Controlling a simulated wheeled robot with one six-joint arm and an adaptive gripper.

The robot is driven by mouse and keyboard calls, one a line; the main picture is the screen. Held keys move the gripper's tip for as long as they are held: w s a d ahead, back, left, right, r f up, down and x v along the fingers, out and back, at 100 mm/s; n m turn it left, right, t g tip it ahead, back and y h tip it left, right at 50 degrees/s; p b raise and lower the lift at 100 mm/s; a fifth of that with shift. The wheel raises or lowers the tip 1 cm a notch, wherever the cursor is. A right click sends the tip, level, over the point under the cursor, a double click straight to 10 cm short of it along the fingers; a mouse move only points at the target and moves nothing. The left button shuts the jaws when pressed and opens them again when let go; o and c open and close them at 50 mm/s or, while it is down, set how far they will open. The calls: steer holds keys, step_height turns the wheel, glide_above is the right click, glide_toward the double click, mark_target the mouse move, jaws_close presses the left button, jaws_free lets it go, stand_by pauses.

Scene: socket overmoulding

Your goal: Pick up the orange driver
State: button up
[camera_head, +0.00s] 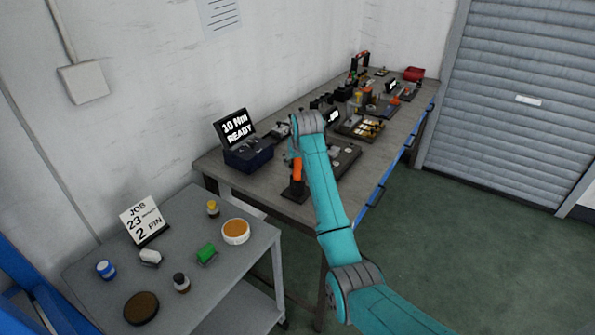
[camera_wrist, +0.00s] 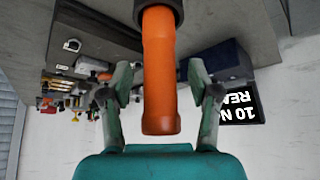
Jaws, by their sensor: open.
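The orange driver (camera_head: 297,170) stands upright in a dark holder (camera_head: 294,190) at the near left end of the long workbench (camera_head: 225,162). My arm comes in from the lower right, and its wrist is beside the driver's top. In the wrist view the orange driver (camera_wrist: 159,75) fills the middle, with its dark collar at the top edge. My gripper (camera_wrist: 159,90) is open, with one finger on each side of the driver's handle. Gaps show between the fingers and the handle. In the head view the fingers are mostly hidden by my wrist.
A controller box (camera_head: 248,155) with a sign reading "10 Nm READY" (camera_head: 236,127) stands left of the driver. Trays and fixtures (camera_head: 360,128) crowd the bench behind my arm. A grey cart (camera_head: 188,302) with small jars and a job sign (camera_head: 143,218) stands in front at left.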

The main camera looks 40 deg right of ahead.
jaws_close()
